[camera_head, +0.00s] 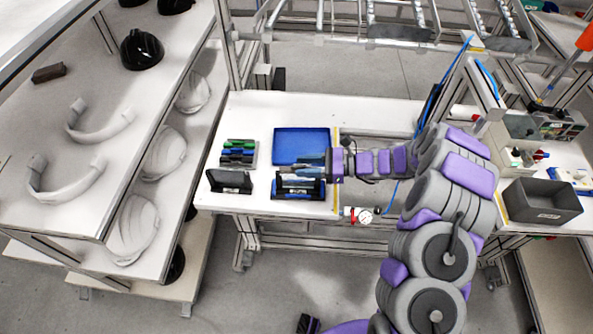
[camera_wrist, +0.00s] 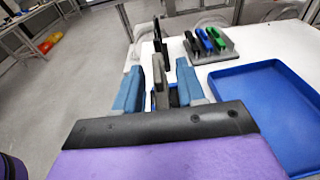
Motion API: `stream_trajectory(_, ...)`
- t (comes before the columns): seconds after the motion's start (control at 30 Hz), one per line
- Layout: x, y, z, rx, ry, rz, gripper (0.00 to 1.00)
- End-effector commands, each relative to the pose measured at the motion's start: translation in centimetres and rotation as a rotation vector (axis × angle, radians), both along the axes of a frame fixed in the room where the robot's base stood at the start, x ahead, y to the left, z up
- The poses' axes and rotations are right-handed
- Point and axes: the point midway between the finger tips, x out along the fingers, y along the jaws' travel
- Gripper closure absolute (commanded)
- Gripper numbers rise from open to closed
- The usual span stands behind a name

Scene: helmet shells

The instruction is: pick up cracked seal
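My gripper (camera_head: 300,171) reaches in from the right over a black holder (camera_head: 298,193) at the front of the white table. In the wrist view, the two blue fingers of my gripper (camera_wrist: 159,66) stand apart. An upright dark grey piece (camera_wrist: 158,82) is between them, with a gap visible on each side. I cannot tell whether this piece is the cracked seal or part of the holder. No crack is visible at this size. The lower part of the piece is hidden by my gripper.
A second black holder (camera_head: 230,181) stands to the left. Behind it is a grey rack (camera_head: 250,160) with green, blue and dark pieces. An empty blue tray (camera_head: 300,145) lies just behind my gripper. Shelves with helmet shells (camera_head: 163,153) stand at the left. A dark grey bin (camera_head: 541,201) is at the right.

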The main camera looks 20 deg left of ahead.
Motion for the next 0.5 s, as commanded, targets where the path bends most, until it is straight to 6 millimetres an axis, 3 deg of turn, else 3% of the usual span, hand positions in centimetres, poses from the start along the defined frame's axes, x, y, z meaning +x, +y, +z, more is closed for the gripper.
stream_trajectory(0.3, -0.08, 0.21, 0.10, 0.004, 0.000, -0.002, 0.60)
stream_trajectory(0.5, -0.13, 0.58, -0.01, 0.001, 0.000, -0.001, 0.79)
